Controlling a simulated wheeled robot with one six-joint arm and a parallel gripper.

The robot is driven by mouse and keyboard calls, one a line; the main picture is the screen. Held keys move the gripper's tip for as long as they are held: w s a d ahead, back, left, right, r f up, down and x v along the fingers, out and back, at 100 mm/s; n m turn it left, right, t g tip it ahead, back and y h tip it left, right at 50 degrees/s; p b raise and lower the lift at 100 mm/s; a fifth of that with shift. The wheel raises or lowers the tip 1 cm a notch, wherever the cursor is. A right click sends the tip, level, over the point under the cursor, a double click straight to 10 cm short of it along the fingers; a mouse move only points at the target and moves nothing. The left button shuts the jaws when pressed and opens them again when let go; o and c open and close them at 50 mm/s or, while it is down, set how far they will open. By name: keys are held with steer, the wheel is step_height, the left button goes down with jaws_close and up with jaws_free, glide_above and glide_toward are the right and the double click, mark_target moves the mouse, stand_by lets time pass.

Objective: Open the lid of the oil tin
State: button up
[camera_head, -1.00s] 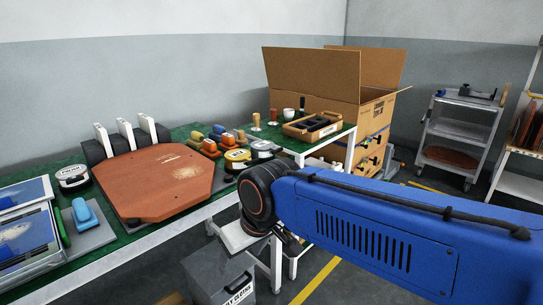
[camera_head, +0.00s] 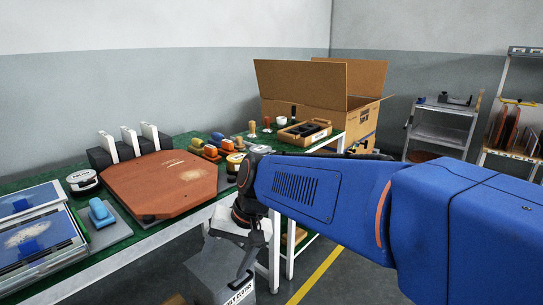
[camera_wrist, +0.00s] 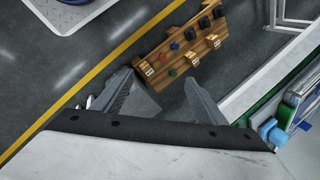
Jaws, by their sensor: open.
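Round tins stand on the green bench. A light-lidded tin with a dark band (camera_head: 82,181) is at the far left. A yellow-rimmed tin (camera_head: 234,161) is right of the brown board, partly hidden by my arm. I cannot tell which is the oil tin; no label is readable. My gripper (camera_wrist: 160,78) is open, with nothing between its fingers. In the head view it hangs low in front of the bench edge, over a grey bin (camera_head: 212,270), away from both tins. No tin shows clearly in the wrist view.
The brown board (camera_head: 165,186) covers the middle of the bench, with white-topped black blocks behind it. A blue-handled item (camera_head: 100,212) is at left. A wooden tray (camera_head: 304,133) and an open carton (camera_head: 300,85) stand behind my arm. A wooden rack (camera_wrist: 185,45) shows below my gripper.

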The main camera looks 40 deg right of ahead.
steer(key=w+d+r+m+t+y, duration=0.2)
steer(key=w+d+m+y, duration=0.15)
steer(key=w+m, duration=0.35)
steer(key=m+t+h, duration=0.6)
steer(key=m+t, duration=0.7)
steer(key=m, duration=0.7)
glide_toward(272, 153)
steer(key=w, duration=1)
steer(key=shift+w+f, duration=0.1)
steer(key=shift+w, duration=0.2)
steer(key=c, duration=1.4)
